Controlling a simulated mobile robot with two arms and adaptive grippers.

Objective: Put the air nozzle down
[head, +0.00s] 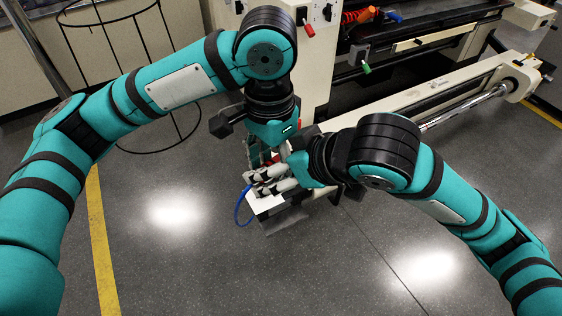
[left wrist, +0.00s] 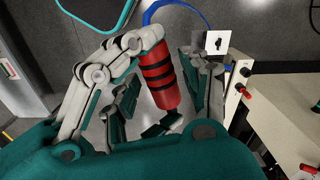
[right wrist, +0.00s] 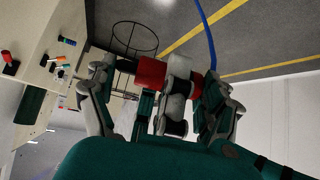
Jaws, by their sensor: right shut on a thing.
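The air nozzle is a red cylinder with black bands (left wrist: 158,75), with a blue hose (left wrist: 180,6) near its far end. My right gripper (right wrist: 168,100) is shut on it; its red end (right wrist: 150,73) shows in the right wrist view. My left gripper (left wrist: 165,70) is open around the nozzle, one finger close to it and a gap on the other side. I cannot tell whether that finger touches. In the head view both grippers meet at the middle and mostly hide the nozzle. The blue hose hangs there too (head: 239,206).
A white plate with a dark mark (left wrist: 217,42) is beside the grippers. A wire basket frame (head: 150,150) stands at the back left. A pale machine with a rail (head: 440,100) is at the back right, red and green knobs on it. The grey floor in front is clear.

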